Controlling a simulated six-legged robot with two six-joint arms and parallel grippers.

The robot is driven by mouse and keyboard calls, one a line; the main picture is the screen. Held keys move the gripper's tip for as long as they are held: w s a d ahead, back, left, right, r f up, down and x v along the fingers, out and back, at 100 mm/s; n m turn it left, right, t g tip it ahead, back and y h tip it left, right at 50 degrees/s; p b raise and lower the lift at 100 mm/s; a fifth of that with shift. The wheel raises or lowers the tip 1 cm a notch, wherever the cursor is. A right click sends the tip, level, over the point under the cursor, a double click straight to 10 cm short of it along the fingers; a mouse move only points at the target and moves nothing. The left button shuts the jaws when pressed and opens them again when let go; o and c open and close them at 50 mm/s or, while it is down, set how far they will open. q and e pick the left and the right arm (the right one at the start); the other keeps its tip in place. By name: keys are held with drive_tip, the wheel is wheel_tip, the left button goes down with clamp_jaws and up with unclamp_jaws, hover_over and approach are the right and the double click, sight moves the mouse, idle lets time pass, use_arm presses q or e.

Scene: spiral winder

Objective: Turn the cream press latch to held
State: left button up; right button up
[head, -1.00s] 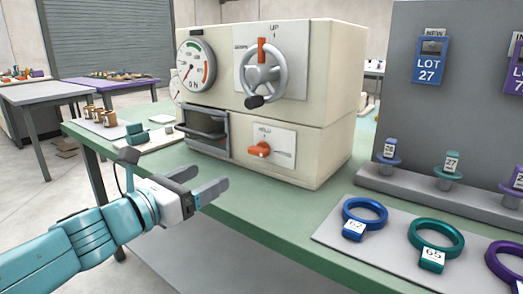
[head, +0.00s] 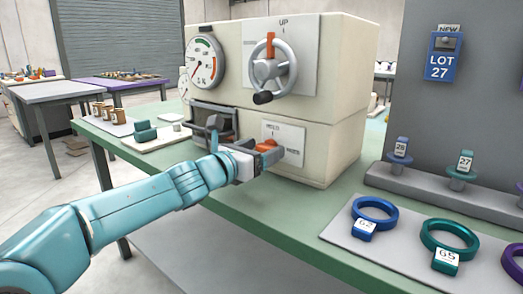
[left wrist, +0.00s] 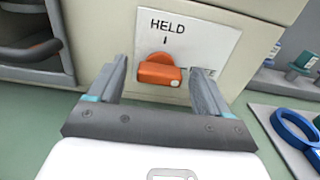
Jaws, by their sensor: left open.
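The cream press (head: 330,100) stands on the green bench. Its orange latch (left wrist: 160,70) is on a white plate (left wrist: 205,35) low on the front face, marked HELD above and with another label at right, partly hidden by a finger. The latch handle lies sideways, pointing right toward that second label, not up at the HELD mark. My left gripper (left wrist: 155,85) is open, its fingers on either side of the latch in the left wrist view; I cannot tell if they touch it. In the head view the gripper (head: 262,160) partly covers the latch. My right gripper is not in view.
Above the latch are a grey handwheel (head: 273,68) and a dial gauge (head: 205,62). An open dark slot (head: 212,118) is left of the latch. Blue and teal rings (head: 450,240) lie on a grey mat at right, near a grey panel (head: 410,30).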

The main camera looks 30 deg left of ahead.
use_arm(q)
drive_tip(key=shift+w, duration=0.3)
drive_tip(key=shift+c, duration=0.4)
drive_tip(key=c, duration=1)
drive_tip(key=shift+o, duration=0.2)
